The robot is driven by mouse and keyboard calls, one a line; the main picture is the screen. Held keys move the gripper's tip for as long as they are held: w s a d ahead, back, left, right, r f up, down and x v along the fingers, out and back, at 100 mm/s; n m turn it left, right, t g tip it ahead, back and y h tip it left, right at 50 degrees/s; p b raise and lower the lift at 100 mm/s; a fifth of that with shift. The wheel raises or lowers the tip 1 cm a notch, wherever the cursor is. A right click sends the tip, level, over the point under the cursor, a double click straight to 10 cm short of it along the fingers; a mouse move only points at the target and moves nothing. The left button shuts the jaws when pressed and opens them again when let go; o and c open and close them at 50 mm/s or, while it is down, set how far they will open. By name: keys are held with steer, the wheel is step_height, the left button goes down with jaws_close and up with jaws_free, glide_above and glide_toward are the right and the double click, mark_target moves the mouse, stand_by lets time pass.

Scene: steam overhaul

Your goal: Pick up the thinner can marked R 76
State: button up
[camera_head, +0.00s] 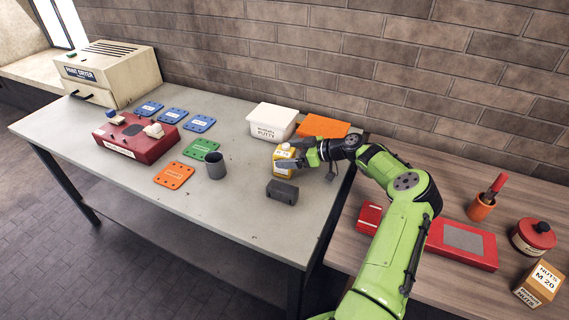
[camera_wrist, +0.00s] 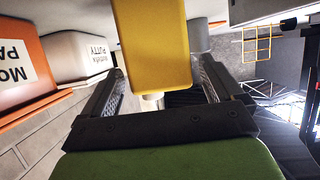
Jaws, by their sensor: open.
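A yellow can (camera_head: 283,163) with a white label and a pale top stands near the back right of the grey table. Its label is too small to read in the head view. In the wrist view the yellow can (camera_wrist: 152,40) shows a plain face, with a pale cap below it in the picture. My gripper (camera_head: 301,156) is at the can's right side in the head view. Its two fingers are spread apart, and in the wrist view the can appears between them. I cannot tell whether either finger touches it.
A white putty tub (camera_head: 272,121) and an orange box (camera_head: 322,127) stand behind the can. A dark grey block (camera_head: 282,192) lies just in front. A grey cup (camera_head: 215,166) stands to the left. The table's front middle is clear.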

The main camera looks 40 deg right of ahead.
mark_target(279, 154)
steer(key=x, duration=0.4)
steer(key=shift+s, duration=0.1)
steer(key=c, duration=1.2)
steer(key=shift+r, duration=0.15)
steer(key=shift+c, duration=0.4)
